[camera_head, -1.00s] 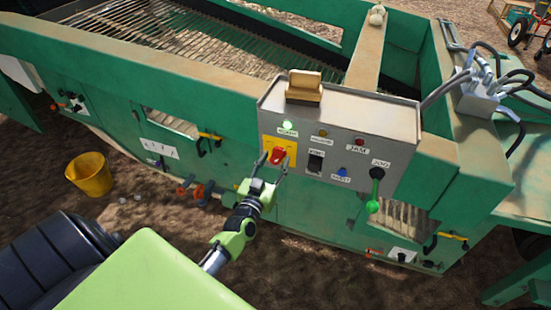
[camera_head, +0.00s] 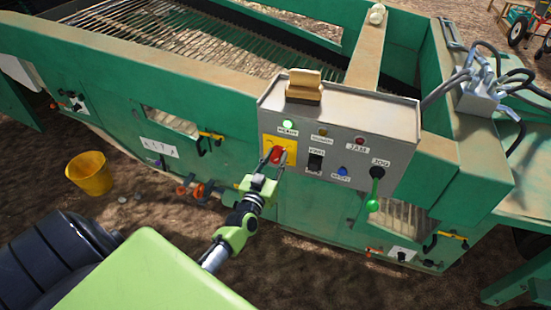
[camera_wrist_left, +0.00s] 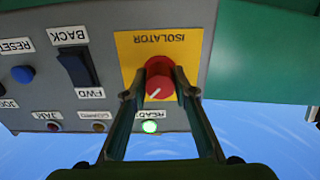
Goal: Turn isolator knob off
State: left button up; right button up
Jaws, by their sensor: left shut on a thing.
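The red isolator knob (camera_head: 276,154) sits on a yellow plate (camera_head: 266,143) on the grey control box (camera_head: 340,125). In the left wrist view the knob (camera_wrist_left: 158,84) is round with a white pointer line, under an upside-down ISOLATOR label. My left gripper (camera_head: 272,158) is at the knob, with one finger on each side, shut on it. Its fingers also show in the left wrist view (camera_wrist_left: 158,85). The green READY lamp (camera_head: 288,124) is lit. My right gripper is not in view.
The box also carries a black rocker switch (camera_head: 315,161), a blue RESET button (camera_head: 343,170) and a green-handled JOG lever (camera_head: 375,190). A wooden block (camera_head: 304,86) sits on top. A yellow bucket (camera_head: 89,174) stands on the soil at left.

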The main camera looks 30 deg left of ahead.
pick_arm(q)
jog(key=n, duration=0.4)
jog(key=shift+f+b, duration=0.1)
jog(key=shift+b, duration=0.2)
jog(key=n+b, duration=0.1)
jog(key=n, duration=0.4)
jog(key=n+b, duration=0.1)
jog(key=n, duration=0.3)
jog(key=shift+f, duration=0.1)
jog(key=shift+n+b, duration=0.5)
jog(key=shift+n, duration=1.6)
jog(key=o, duration=1.1)
